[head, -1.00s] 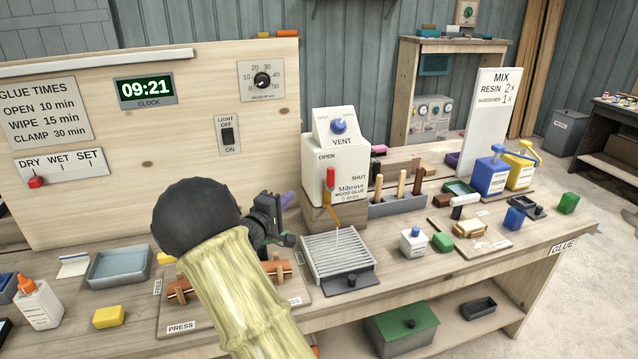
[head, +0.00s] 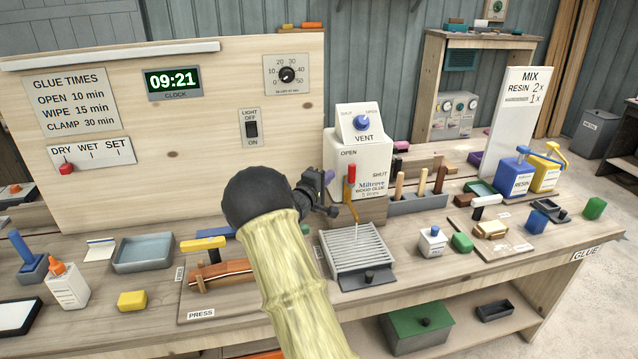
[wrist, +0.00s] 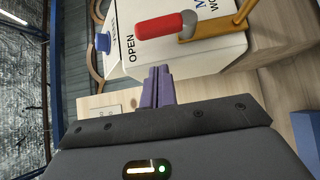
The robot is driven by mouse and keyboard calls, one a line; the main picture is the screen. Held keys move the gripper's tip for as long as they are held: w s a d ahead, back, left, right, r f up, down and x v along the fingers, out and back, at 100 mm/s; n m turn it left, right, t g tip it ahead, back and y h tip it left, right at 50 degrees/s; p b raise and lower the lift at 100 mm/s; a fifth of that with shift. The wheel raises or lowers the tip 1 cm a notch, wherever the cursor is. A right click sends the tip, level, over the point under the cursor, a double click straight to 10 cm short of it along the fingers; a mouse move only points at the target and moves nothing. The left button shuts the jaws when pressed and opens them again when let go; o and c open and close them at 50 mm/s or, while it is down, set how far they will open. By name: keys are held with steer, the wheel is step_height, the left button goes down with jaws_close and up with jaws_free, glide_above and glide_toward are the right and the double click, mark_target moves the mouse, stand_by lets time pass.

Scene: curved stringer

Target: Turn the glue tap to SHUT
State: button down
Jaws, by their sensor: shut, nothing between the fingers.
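The glue box (head: 372,157), labelled Miltrove wood glue, stands on the bench with OPEN and SHUT marked on its front. Its tap has a red lever (head: 351,173) pointing upward, towards the OPEN side, above an orange spout (head: 348,195). A thin pale stream shows below the spout. In the wrist view the red lever (wrist: 160,26) lies close ahead of my gripper (wrist: 160,72), beside the word OPEN. My gripper (head: 328,178) is shut and empty, just left of the box in the head view. The fingers look apart from the lever.
A slatted drip tray (head: 360,248) sits below the tap. A blue VENT knob (head: 362,122) tops the box. A rack of upright tools (head: 418,200) stands right of it. A clamp press (head: 218,270) lies to the left.

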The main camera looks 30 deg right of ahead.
mark_target(351, 175)
steer(key=shift+s+d, duration=0.35)
steer(key=shift+d, duration=0.5)
steer(key=shift+s+d, duration=0.3)
steer(key=shift+d, duration=0.5)
